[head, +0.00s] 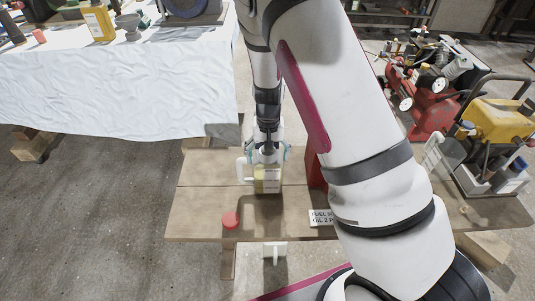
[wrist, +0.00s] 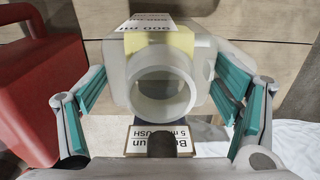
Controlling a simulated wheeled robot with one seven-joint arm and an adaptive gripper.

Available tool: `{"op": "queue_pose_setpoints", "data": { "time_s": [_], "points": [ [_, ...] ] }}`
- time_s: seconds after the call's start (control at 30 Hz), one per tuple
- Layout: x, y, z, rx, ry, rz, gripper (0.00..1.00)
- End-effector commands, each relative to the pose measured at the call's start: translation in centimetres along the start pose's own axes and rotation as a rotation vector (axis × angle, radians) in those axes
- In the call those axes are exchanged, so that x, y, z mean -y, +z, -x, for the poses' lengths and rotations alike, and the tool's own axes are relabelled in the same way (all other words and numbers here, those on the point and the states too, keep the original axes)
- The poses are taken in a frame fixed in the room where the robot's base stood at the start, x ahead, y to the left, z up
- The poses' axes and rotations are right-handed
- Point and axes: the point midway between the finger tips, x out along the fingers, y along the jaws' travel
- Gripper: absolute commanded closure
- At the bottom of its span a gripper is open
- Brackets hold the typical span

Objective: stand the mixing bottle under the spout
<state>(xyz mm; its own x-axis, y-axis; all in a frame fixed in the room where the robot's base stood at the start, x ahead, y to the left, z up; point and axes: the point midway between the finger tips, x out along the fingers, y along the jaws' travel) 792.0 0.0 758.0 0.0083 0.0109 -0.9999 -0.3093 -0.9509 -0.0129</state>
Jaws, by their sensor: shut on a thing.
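The mixing bottle (head: 268,185) is whitish and translucent with a yellow band and a side handle. It is at the wooden bench, upright as far as I can see; I cannot tell whether it touches the boards. My gripper (head: 266,156) is shut on it from above. In the wrist view the bottle (wrist: 158,45) shows its round open neck and a 500 ml label between the teal fingers of my gripper (wrist: 163,98). A red container (head: 314,170) stands just right of it, mostly behind my arm. I cannot make out a spout.
A red round cap (head: 230,220) lies on the bench (head: 200,205) near its front edge. Red and yellow machines (head: 432,105) stand right. A white-clothed table (head: 110,90) is back left.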

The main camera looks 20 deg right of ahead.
Motion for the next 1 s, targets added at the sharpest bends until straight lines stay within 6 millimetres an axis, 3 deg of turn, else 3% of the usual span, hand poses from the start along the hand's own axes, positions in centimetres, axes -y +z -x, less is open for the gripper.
{"op": "queue_pose_setpoints", "data": {
  "time_s": [0.3, 0.33, 0.4, 0.77, 1.0],
  "points": [
    [0.0, 0.1, -0.7, 0.002, 0.001, 0.0, 0.78],
    [0.0, 0.1, -0.7, 0.003, 0.002, 0.0, 0.13],
    [0.0, 0.2, -0.8, 0.005, 0.003, 0.0, 0.0],
    [-0.1, 0.3, -0.9, 0.008, 0.003, 0.001, 0.0],
    [0.1, 0.2, 1.7, 0.003, 0.001, 0.002, 0.0]
  ]
}}
